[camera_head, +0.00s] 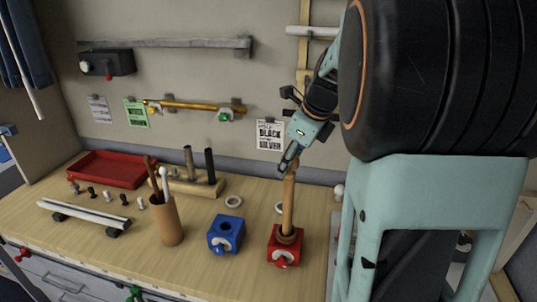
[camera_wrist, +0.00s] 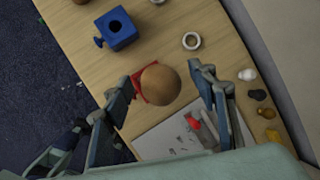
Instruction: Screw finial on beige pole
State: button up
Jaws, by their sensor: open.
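A tan wooden pole (camera_head: 288,208) stands upright in the red block clamp (camera_head: 283,248) near the table's front. My gripper (camera_head: 288,158) is above the pole's upper end. In the wrist view, a round brown shape (camera_wrist: 160,84) lies between the spread fingers of my gripper (camera_wrist: 172,72), seen from above over the partly hidden red block (camera_wrist: 138,90). I cannot tell whether this shape is the pole's end or a finial on it. Several small knobs, one white (camera_wrist: 247,74) and one dark (camera_wrist: 258,94), lie on the table right of the gripper.
A blue block (camera_head: 226,234) with a hole stands left of the red one, with white rings (camera_head: 233,201) nearby. A cup (camera_head: 167,222) of poles, a pole rack (camera_head: 190,183) and a red tray (camera_head: 110,169) stand further left. A paper sheet (camera_wrist: 165,138) lies near the red block.

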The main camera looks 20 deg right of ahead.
jog(key=n, duration=0.2)
jog(key=n+y, duration=0.1)
jog(key=n, duration=0.1)
jog(key=shift+d+r+g+y+p, duration=0.1)
jog(key=shift+g+y+p, duration=0.2)
jog(key=shift+g, duration=0.1)
jog(key=n+g+y+p, duration=0.1)
jog(key=n+p, duration=0.1)
jog(key=n, duration=0.2)
jog(key=shift+r, duration=0.1)
jog(key=shift+f+n+y, duration=0.2)
jog(key=shift+n+y, duration=0.1)
jog(key=shift+n, duration=0.4)
jog(key=c, duration=1.1)
jog(key=shift+r+m, duration=0.1)
jog(key=shift+m, duration=0.7)
jog(key=o, duration=1.1)
